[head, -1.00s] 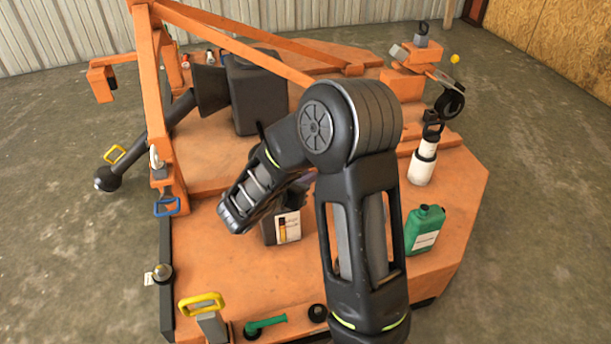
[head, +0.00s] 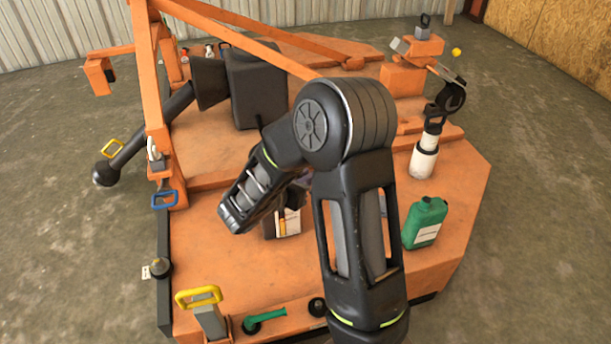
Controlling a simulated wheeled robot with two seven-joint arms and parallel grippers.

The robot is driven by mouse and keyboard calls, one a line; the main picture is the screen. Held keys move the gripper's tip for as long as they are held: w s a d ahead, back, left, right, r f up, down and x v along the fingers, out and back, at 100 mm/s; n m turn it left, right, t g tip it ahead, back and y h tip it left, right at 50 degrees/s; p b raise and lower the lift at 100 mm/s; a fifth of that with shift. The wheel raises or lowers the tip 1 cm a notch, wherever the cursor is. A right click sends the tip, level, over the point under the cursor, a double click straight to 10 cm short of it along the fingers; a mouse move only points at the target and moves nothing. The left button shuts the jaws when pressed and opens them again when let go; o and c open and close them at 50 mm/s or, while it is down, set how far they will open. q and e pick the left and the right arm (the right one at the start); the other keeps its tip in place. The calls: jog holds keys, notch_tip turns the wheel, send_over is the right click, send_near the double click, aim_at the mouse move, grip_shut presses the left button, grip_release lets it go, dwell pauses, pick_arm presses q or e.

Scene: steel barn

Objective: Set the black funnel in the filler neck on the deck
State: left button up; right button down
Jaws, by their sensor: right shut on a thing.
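My right arm crosses the middle of the head view, and its bent links hide most of my right gripper (head: 293,194). The gripper is shut, low over the deck behind the arm. The dark piece at it appears to be the black funnel, but its shape is mostly hidden. A small round black fitting (head: 317,307) stands at the front of the orange deck (head: 225,265). I cannot tell whether it is the filler neck. My left gripper is not in view.
A dark box with a label (head: 284,222) sits behind my arm. A green jug (head: 425,223) and a white cylinder (head: 424,162) stand right. A yellow-handled piece (head: 208,318) and a green-handled tool (head: 264,318) are in front. Orange frame bars (head: 152,80) rise at left.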

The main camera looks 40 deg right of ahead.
jog(key=c, duration=1.4)
grip_release()
